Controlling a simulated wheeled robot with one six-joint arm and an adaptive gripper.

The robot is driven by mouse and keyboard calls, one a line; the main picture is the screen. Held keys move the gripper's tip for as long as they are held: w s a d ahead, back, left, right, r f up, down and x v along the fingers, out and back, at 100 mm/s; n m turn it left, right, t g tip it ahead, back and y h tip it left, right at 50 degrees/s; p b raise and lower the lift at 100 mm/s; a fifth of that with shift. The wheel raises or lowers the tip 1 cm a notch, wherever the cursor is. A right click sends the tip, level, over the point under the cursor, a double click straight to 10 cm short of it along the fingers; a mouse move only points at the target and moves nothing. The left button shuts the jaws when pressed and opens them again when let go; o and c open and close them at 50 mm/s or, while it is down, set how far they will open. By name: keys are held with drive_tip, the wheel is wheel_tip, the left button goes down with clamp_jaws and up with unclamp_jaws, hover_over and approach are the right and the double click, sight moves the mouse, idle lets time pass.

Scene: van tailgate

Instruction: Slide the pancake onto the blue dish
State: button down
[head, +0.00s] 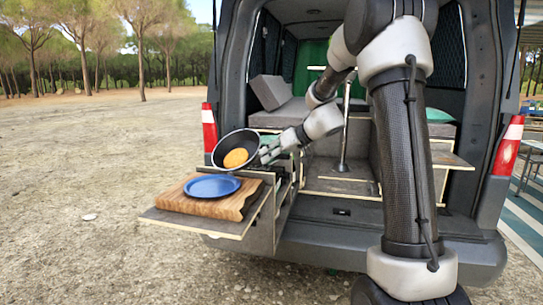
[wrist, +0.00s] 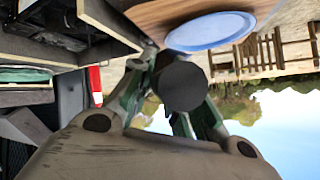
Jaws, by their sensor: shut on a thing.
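A dark frying pan (head: 224,144) is held tilted, its open side facing the camera, above the back edge of the blue dish. The golden-brown pancake (head: 236,158) lies in the pan, towards its lower side. The blue dish (head: 212,186) lies flat and empty on a wooden board (head: 234,206), and shows in the wrist view (wrist: 212,31). My gripper (head: 269,153) is shut on the pan's handle, to the right of the pan. In the wrist view the dark round handle end (wrist: 181,86) sits between my fingers; the pancake is hidden there.
The board rests on a pull-out shelf (head: 218,226) at the van's tailgate. The van's left tail light (head: 209,127) and kitchen unit (head: 283,200) are close by. Open gravel (head: 80,185) lies to the left. A wooden fence (wrist: 262,52) shows in the wrist view.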

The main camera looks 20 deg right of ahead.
drive_tip(key=shift+s+a+r+n+t+h, duration=0.25)
drive_tip(key=shift+a+r+n+t+h, duration=0.3)
drive_tip(key=shift+n+h, duration=0.25)
drive_tip(key=shift+s+a+r+n+t+h, duration=0.25)
drive_tip(key=shift+r+n+t+h, duration=0.15)
drive_tip(key=shift+n+t+h, duration=0.35)
drive_tip(key=shift+s+a+r+n+t+h, duration=0.3)
drive_tip(key=shift+r+n+t+h, duration=0.2)
drive_tip(key=shift+n+h, duration=0.35)
drive_tip(key=shift+a, duration=0.15)
